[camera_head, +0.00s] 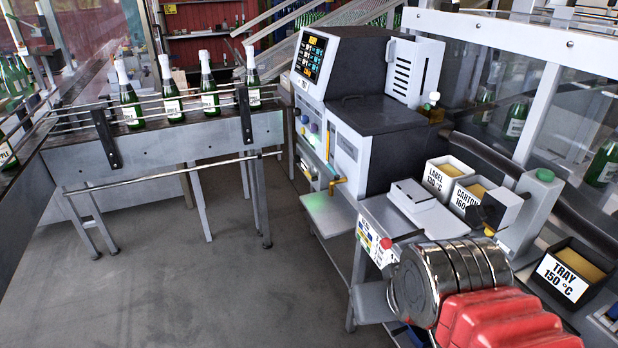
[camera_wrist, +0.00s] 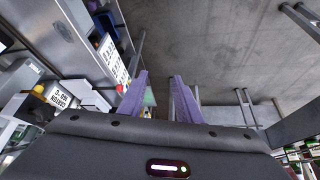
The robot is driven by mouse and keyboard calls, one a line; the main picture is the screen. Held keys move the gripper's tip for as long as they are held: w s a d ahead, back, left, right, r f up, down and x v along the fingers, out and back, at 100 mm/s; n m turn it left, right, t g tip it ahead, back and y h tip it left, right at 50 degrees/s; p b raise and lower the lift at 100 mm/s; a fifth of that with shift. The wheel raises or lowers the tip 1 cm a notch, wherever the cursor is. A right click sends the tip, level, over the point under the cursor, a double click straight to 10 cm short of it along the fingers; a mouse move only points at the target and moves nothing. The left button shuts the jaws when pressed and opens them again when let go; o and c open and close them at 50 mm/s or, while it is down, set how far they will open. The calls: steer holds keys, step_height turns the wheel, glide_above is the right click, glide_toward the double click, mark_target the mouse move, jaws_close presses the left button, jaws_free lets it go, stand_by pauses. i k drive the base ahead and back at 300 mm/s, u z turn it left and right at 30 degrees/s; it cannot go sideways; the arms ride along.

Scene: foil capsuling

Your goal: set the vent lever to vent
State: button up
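The machine (camera_head: 362,125) with a lit display stands in the middle of the head view. A small yellow bent handle (camera_head: 338,184) sticks out low on its front, above a grey shelf. I cannot tell whether this is the vent lever, and no vent marking is readable. In the wrist view my gripper (camera_wrist: 160,75) shows two purple fingers, apart and with nothing between them. They point over the grey floor, beside the machine stand. My gripper cannot be made out in the head view.
A conveyor (camera_head: 170,140) with several green bottles runs along the left. Bins marked label (camera_head: 437,178), carton (camera_head: 462,200) and tray (camera_head: 565,278) stand at the right. A glazed white frame (camera_head: 535,112) closes the right side. The floor (camera_head: 200,290) is clear at front left.

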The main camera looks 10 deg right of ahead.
mark_target(314, 179)
steer(key=u, duration=0.3)
steer(key=i, duration=1.4)
steer(key=u, duration=0.8)
steer(key=i, duration=1.85)
steer(key=u, duration=0.2)
